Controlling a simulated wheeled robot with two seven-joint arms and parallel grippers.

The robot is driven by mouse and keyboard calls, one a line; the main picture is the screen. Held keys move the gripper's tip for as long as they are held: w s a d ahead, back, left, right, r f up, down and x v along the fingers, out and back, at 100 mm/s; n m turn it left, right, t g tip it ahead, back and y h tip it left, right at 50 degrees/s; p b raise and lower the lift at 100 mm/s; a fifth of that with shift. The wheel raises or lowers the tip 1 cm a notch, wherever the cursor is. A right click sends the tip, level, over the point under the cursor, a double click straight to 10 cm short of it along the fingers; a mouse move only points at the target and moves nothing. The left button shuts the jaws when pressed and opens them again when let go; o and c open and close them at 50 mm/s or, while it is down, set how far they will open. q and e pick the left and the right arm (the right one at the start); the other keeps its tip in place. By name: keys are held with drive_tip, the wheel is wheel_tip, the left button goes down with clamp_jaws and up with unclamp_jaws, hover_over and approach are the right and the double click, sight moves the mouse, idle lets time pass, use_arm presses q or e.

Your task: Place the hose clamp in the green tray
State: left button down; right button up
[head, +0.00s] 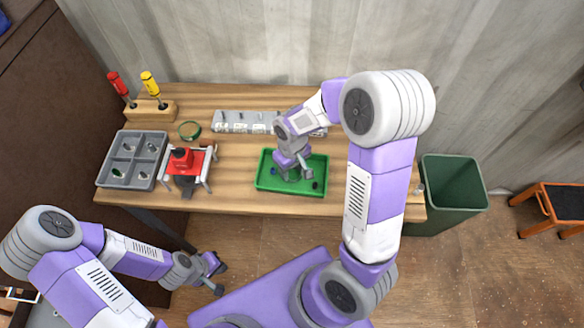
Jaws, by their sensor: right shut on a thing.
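The green tray (262,183) lies on the wooden workbench, right of its middle. My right gripper (294,177) reaches down over the tray, its fingers low inside the rim. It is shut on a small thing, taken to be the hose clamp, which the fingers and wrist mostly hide. I cannot tell whether it touches the tray floor. A small blue piece (274,171) and a dark piece (315,185) show in the tray on either side of the fingers. My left gripper (219,278) is open and empty, off the bench's front edge at the lower left.
A grey compartment tray (133,159) with small parts and a red device on a white stand (186,166) are at the left. Behind are a screwdriver block (150,110), a round green-rimmed item (190,130) and a grey rack (243,121). A green bin (452,190) stands right.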

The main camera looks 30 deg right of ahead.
drive_tip(key=shift+f, duration=0.15)
drive_tip(key=o, duration=1)
drive_tip(key=shift+r, duration=0.45)
wheel_tip(320, 180, up, 12)
drive_tip(key=p, duration=0.2)
drive_tip(key=shift+f, duration=0.25)
